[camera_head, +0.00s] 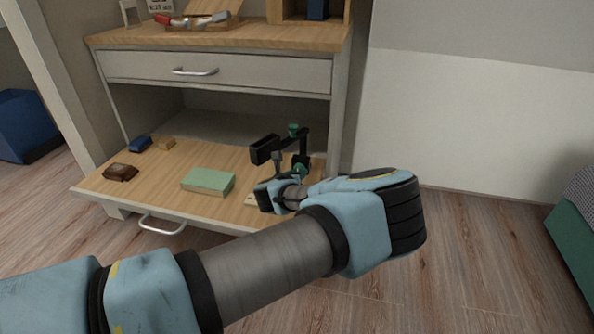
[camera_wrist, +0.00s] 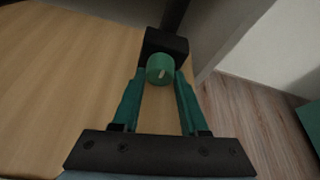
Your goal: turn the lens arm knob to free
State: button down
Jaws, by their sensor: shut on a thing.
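The lens arm is part of a black stand (camera_head: 304,150) at the right end of the fold-down wooden flap, with a black block-shaped head on its left. A green knob (camera_wrist: 160,68) with a short pale mark on its face sits on a black block of it. The mark leans slightly right of upright. My gripper (camera_wrist: 159,80) is shut on this knob, one green finger on each side. In the head view my gripper (camera_head: 283,184) is low at the stand, and the grip itself is partly hidden. Another green knob (camera_head: 293,129) is at the stand's top.
On the flap (camera_head: 160,188) lie a green book (camera_head: 208,181), a brown item (camera_head: 120,172), a blue item (camera_head: 139,143) and a small yellowish block (camera_head: 166,143). A closed drawer (camera_head: 220,71) is above.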

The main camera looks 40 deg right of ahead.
jog(key=shift+c, duration=2.2)
grip_release()
jog(key=p+v, duration=0.2)
jog(key=v, duration=0.8)
jog(key=shift+s+a+r+p, duration=0.1)
jog(key=shift+a+p, duration=0.2)
jog(key=shift+a, duration=0.05)
